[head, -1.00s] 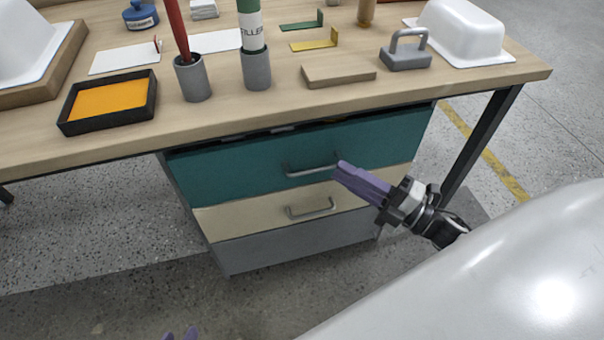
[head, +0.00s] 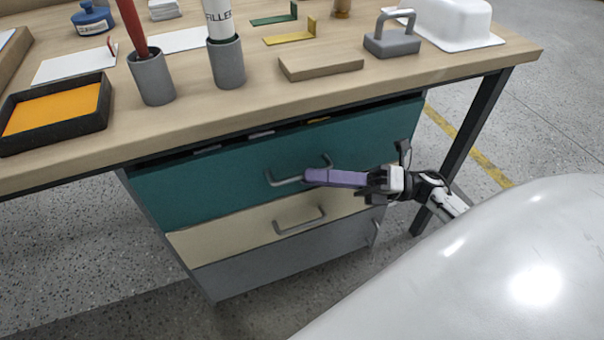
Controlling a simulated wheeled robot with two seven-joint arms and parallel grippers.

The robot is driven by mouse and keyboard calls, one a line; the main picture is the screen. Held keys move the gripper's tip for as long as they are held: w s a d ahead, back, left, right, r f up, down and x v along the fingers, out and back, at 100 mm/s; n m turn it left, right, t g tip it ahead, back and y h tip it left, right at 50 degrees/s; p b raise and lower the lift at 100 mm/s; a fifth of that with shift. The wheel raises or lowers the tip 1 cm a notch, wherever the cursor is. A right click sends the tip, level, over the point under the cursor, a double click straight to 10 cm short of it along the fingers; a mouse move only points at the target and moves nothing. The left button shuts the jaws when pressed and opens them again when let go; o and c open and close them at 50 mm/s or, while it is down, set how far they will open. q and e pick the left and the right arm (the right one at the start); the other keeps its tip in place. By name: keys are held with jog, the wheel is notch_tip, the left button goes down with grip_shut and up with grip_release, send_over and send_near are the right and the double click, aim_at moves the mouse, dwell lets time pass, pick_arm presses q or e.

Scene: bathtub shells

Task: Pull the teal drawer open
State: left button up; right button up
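The teal drawer (head: 215,191) is the top drawer under the workbench. It stands slightly ajar, with a narrow dark gap above its front where small pale and yellow items show. Its grey bar handle (head: 285,181) is partly covered by my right gripper (head: 310,177). The purple fingers of that gripper lie across the right part of the handle, coming from the right. The fingers overlap in this view, so I cannot tell whether they are closed around the bar. My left gripper is out of view.
A cream drawer (head: 215,238) with its own handle and a grey drawer (head: 235,274) sit below. The workbench top (head: 190,113) overhangs the drawers and holds cups, an orange-filled black tray (head: 55,112) and a wooden block (head: 320,64). A table leg (head: 470,125) stands right of my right gripper.

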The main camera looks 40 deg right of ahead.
aim_at(302, 175)
jog(key=shift+x, duration=1.75)
jog(key=shift+c, duration=0.3)
grip_shut()
jog(key=shift+s, duration=0.1)
